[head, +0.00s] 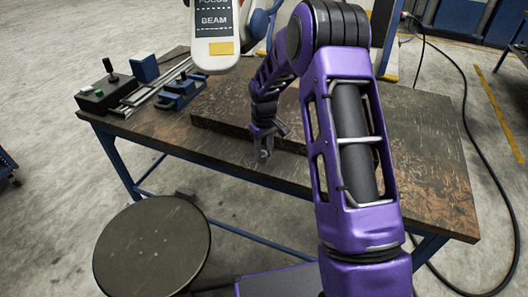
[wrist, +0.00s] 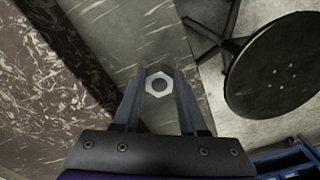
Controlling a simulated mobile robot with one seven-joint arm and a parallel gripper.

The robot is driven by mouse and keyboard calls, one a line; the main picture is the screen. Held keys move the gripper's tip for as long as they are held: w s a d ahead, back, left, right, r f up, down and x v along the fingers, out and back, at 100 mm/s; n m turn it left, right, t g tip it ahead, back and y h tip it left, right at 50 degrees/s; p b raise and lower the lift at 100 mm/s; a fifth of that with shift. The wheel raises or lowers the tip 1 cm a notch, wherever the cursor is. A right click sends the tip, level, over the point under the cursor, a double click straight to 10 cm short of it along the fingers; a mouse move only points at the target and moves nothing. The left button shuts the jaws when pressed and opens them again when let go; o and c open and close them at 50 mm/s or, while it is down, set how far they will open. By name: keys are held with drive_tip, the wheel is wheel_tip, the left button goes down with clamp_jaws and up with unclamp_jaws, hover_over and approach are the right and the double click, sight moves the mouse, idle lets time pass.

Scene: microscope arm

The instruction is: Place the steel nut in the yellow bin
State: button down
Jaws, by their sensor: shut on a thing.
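The steel nut (wrist: 160,84) is a grey hexagonal ring with a dark hole. In the wrist view it sits between the fingertips of my gripper (wrist: 159,88), which is shut on it. In the head view my gripper (head: 265,152) points down near the front edge of the table, beside the raised dark slab. The nut is too small to make out clearly there. I see no yellow bin in either view.
The worn table (head: 430,150) holds a raised dark slab (head: 215,115), a black control box (head: 105,93) and blue clamp parts (head: 182,92) at left. A white instrument (head: 215,30) overhangs the back. A round stool (head: 150,245) stands in front; it also shows in the wrist view (wrist: 280,70).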

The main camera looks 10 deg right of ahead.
drive_tip(key=shift+f, duration=0.15)
drive_tip(key=shift+c, duration=2.2)
unclamp_jaws()
